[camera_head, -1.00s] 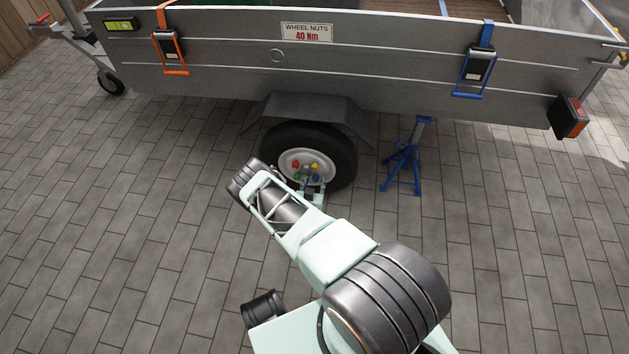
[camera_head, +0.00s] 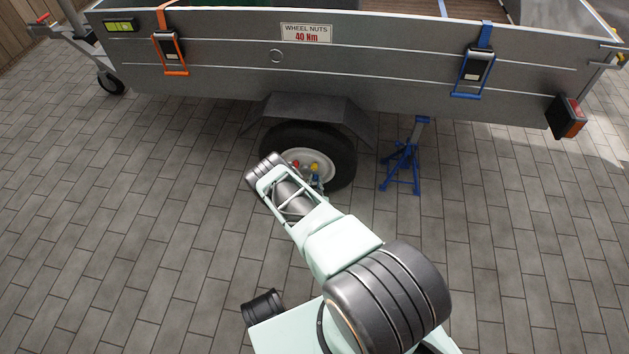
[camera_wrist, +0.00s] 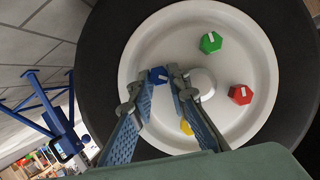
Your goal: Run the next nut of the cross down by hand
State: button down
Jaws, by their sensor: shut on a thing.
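The white wheel rim (camera_wrist: 150,40) carries coloured nuts around a pale hub (camera_wrist: 204,83). In the wrist view a green nut (camera_wrist: 210,42) is at the top, a red nut (camera_wrist: 240,94) at the right and a yellow nut (camera_wrist: 186,127) low down, partly behind a finger. My gripper (camera_wrist: 155,84) is at the rim with its fingers either side of the blue nut (camera_wrist: 158,75), shut on it. In the head view the red nut (camera_head: 296,163) and yellow nut (camera_head: 314,167) show; my arm hides the lower rim.
The black tyre (camera_head: 343,155) surrounds the rim under a grey mudguard (camera_head: 312,108). A blue axle stand (camera_head: 402,168) stands right of the wheel. The trailer side (camera_head: 230,60) bears a wheel-nut sign (camera_head: 306,33) reading 40 Nm.

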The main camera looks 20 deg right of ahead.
jog(key=c, duration=1.8)
grip_release()
jog(key=shift+c, duration=0.2)
notch_tip(320, 180, up, 10)
